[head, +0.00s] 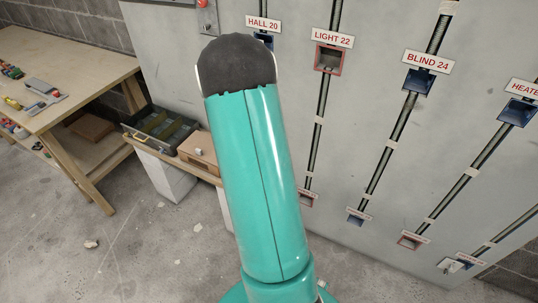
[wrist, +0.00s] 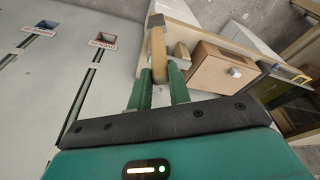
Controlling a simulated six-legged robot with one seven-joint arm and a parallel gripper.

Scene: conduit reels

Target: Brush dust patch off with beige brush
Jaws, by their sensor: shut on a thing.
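In the wrist view my gripper (wrist: 160,78) has its two green fingers closed around a beige brush (wrist: 158,48). The brush's tan body points away from me, with a greyish end at the top of the picture. The brush is close to the edge of a pale wooden shelf; I cannot tell whether they touch. In the head view my teal arm hides the gripper and the brush. I cannot make out a dust patch in either view.
A pale wall panel (head: 380,150) carries conduits and labelled boxes. A brown box (head: 198,150) sits on the low shelf, beside a dark open case (head: 160,130). A wooden workbench (head: 60,70) with small items stands left. The concrete floor at front left is mostly clear.

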